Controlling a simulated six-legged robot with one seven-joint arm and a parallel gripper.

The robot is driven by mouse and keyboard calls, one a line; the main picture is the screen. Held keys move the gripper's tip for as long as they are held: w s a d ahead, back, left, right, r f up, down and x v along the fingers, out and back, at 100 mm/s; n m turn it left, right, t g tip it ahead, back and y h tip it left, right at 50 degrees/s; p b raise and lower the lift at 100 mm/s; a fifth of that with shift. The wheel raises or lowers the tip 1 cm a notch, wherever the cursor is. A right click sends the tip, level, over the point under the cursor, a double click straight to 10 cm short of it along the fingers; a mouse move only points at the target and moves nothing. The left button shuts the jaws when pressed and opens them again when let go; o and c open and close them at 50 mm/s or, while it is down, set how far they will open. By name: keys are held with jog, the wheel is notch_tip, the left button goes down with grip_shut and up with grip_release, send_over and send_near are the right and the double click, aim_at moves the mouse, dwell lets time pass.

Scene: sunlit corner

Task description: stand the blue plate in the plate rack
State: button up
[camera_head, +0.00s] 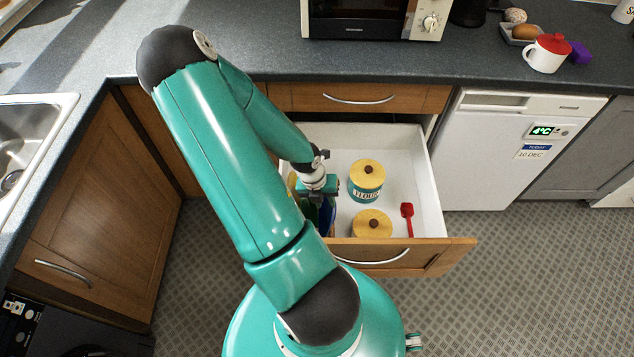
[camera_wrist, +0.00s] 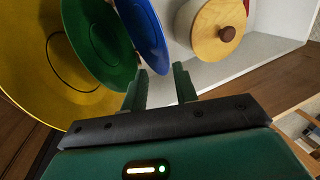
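The blue plate (camera_wrist: 143,30) stands on edge in the open drawer, seen in the wrist view beside a green plate (camera_wrist: 95,40) and a larger yellow plate (camera_wrist: 38,60). In the head view only a sliver of the blue plate (camera_head: 331,217) shows beside my arm. My gripper (camera_wrist: 163,72) is open, its two fingers apart at the blue plate's near edge. The edge appears to lie between the fingertips; I cannot tell whether they touch it. In the head view my gripper (camera_head: 322,190) is over the drawer's left side. I cannot make out a plate rack.
The open drawer (camera_head: 405,150) also holds a flour canister (camera_head: 367,185), a second wooden-lidded canister (camera_head: 372,222) and a red scoop (camera_head: 408,218). The counter (camera_head: 270,50) above carries a microwave (camera_head: 375,18) and a red-lidded white mug (camera_head: 546,55). Its middle left is clear.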

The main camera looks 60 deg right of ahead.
jog(key=v, duration=1.1)
jog(key=shift+r, duration=0.2)
dwell(0.4)
jog(key=w+a+r+m+t+h, duration=0.1)
jog(key=w+r+m+t, duration=0.2)
jog(key=w, duration=0.5)
jog(key=w+a+r+m+t+h, duration=0.1)
jog(key=w+r+m+t, duration=0.15)
jog(key=w, duration=0.55)
jog(key=w+a+r+m+t+h, duration=0.1)
jog(key=w+a+r+m+t, duration=0.15)
jog(key=r, duration=0.25)
jog(key=w+a+r+m+t+h, duration=0.1)
jog(key=w+a+r+m, duration=0.1)
jog(key=r+m, duration=0.3)
jog(key=s+a+r+m+y, duration=0.1)
jog(key=s+a+r+m, duration=0.2)
jog(key=a+r, duration=0.2)
jog(key=s+a+r+m+y, duration=0.2)
jog(key=s+a+r+m, duration=0.1)
jog(key=a, duration=0.8)
jog(key=s+a+r+m+y, duration=0.2)
jog(key=s+a+r+m, duration=0.1)
jog(key=s+a+r, duration=0.2)
jog(key=a+r, duration=0.2)
jog(key=a, duration=0.2)
jog(key=shift+s+g, duration=0.25)
jog(key=shift+g, duration=0.05)
jog(key=shift+a, duration=0.15)
